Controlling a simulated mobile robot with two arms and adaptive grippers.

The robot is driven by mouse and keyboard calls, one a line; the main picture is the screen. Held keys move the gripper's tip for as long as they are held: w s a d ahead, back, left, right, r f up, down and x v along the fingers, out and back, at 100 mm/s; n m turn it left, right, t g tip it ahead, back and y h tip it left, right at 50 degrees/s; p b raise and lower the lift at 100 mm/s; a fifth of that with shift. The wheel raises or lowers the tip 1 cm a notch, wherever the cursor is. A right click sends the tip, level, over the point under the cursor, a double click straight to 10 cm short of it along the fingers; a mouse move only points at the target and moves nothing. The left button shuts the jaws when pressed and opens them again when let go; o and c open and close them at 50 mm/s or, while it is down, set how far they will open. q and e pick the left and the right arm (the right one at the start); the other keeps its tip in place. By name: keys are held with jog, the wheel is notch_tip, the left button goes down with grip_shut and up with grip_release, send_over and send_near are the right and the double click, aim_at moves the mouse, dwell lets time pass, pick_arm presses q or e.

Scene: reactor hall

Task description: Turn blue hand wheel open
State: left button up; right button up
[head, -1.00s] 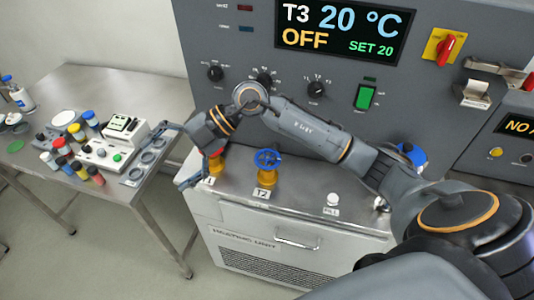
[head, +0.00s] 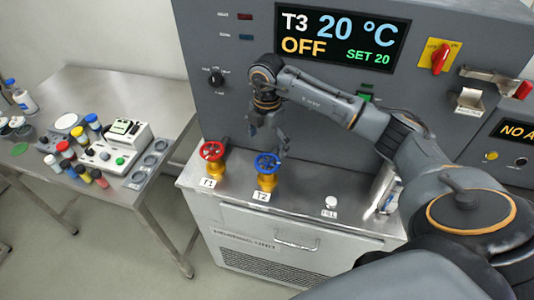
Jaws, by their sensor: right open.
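The blue hand wheel (head: 267,161) sits on a yellow valve body (head: 267,181) behind the T2 label (head: 261,196), on the steel top of the heating unit. My right gripper (head: 268,141) is open and empty, pointing down just above and behind the blue wheel in the picture. Its fingers appear apart from the wheel; the exact gap is hard to judge. A red hand wheel (head: 212,150) on a similar yellow valve stands to the left at the T1 label (head: 208,183). My left gripper is out of view.
The grey control panel (head: 236,110) rises close behind the valves. A white fill cap (head: 331,202) is to the right. A side table (head: 85,84) at left holds several coloured-cap bottles and a white device (head: 128,133). The steel top between T2 and the fill cap is clear.

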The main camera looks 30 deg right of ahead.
aim_at(267, 162)
notch_tip(267, 162, down, 7)
jog(key=shift+r+p, duration=0.15)
jog(key=shift+p, duration=0.75)
jog(key=shift+a, duration=0.1)
jog(key=c, duration=1.2)
